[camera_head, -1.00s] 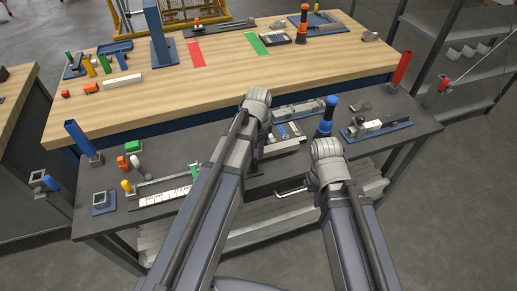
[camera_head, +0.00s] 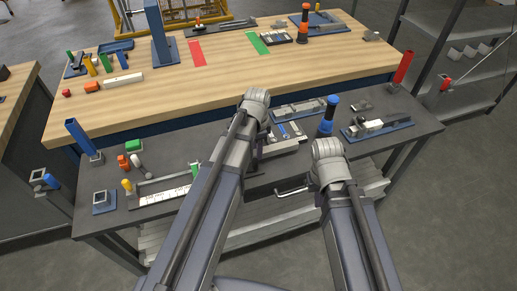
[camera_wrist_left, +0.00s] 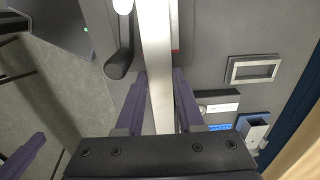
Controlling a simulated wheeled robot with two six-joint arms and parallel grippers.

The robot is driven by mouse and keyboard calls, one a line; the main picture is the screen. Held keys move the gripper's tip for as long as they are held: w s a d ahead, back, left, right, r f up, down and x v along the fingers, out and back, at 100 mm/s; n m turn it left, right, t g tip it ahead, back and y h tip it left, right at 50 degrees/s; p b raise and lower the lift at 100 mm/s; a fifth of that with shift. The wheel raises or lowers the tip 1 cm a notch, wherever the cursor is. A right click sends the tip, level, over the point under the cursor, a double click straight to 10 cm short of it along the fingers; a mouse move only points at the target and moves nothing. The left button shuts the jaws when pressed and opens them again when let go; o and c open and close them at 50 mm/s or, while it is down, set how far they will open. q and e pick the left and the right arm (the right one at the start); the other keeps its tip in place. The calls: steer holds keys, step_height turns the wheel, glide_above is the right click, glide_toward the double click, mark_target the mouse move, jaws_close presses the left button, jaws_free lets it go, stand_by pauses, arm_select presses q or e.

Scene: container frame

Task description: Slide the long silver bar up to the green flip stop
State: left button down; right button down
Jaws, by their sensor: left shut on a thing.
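The long silver bar (camera_wrist_left: 156,50) runs lengthwise through the left wrist view. My left gripper (camera_wrist_left: 158,82) is shut on it, with one purple finger along each side. In the head view my left arm covers the gripper, and a grey bar (camera_head: 281,148) sticks out to the arm's right. The green flip stop (camera_head: 196,170) shows beside the white scale (camera_head: 165,196), left of my left arm, partly covered by it. My right arm (camera_head: 328,160) is right of centre; its gripper is hidden in the head view. Purple finger-like parts (camera_wrist_left: 22,156) show at the left wrist view's lower left.
A drawer handle (camera_head: 291,191) projects at the front edge. A wooden table (camera_head: 225,75) stands behind.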

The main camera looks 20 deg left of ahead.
arm_select(q)
steer(key=shift+s+a, duration=0.2)
steer(key=shift+a, duration=0.05)
jaws_free()
stand_by(0.7)
step_height(320, 180, up, 7)
steer(key=p, duration=0.7)
stand_by(0.4)
stand_by(0.3)
steer(key=shift+s+d, duration=0.1)
steer(key=shift+d, duration=0.05)
steer(key=s+d+n+y, duration=0.1)
steer(key=s+d+n, duration=0.6)
steer(key=s+d, duration=0.4)
steer(key=s, duration=0.2)
steer(key=shift+s, duration=0.4)
